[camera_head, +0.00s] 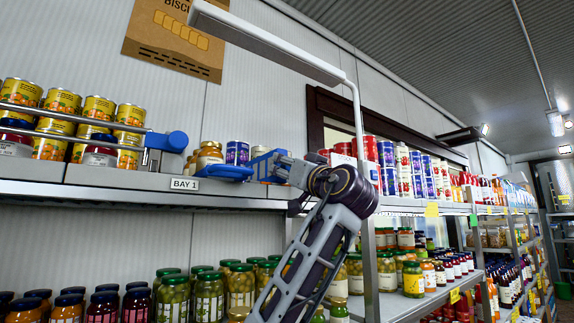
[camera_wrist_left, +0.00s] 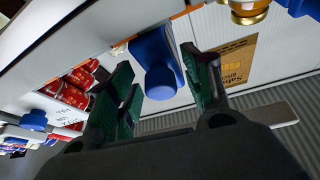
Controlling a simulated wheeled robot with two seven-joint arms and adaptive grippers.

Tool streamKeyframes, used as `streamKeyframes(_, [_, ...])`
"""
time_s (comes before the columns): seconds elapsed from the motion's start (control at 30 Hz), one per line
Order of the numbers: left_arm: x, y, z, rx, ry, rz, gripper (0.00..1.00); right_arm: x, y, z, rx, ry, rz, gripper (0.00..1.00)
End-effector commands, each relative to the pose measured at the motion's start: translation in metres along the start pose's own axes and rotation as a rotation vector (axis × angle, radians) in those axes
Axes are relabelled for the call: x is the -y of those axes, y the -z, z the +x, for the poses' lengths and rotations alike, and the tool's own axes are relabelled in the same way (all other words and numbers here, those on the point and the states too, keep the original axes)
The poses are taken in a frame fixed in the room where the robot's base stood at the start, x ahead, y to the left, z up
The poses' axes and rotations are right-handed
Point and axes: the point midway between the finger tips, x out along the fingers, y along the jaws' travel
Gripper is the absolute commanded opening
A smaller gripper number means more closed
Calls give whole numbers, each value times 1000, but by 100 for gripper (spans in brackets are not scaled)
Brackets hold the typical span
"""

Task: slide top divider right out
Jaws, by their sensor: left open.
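A divider of metal rails (camera_head: 75,117) with a blue end block and round knob (camera_head: 172,141) fences tins on the top shelf at left in the head view. A flat blue piece (camera_head: 226,172) and a ribbed blue block (camera_head: 262,166) lie further right, beside my left gripper (camera_head: 283,168). My left arm crosses in front of the shelf. In the left wrist view, the open dark green fingers (camera_wrist_left: 163,92) stand either side of a blue block with a rounded end (camera_wrist_left: 158,62); contact is unclear. I cannot tell which blue piece this is. My right gripper is not in view.
The top shelf edge (camera_head: 120,186) carries a BAY 1 label (camera_head: 184,184). Yellow tins (camera_head: 98,108) stand behind the rails, and jars (camera_head: 209,158) and blue tins (camera_head: 237,153) to their right. A metal post (camera_head: 368,240) stands right of my arm. Jars fill the lower shelf.

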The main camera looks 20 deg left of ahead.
Motion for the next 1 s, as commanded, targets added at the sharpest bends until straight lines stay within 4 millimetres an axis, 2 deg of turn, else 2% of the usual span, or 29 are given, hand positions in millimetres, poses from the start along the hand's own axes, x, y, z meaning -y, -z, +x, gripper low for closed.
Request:
streamKeyframes(0.23, [0,0,8,0,0,-1,49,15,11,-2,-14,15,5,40])
streamKeyframes(0.43, [0,0,7,0,0,-1,49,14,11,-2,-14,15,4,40])
streamKeyframes(0.83, [0,0,7,0,-1,0,0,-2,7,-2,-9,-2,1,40])
streamKeyframes(1.0, [0,0,7,0,-1,1,0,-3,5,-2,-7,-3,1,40])
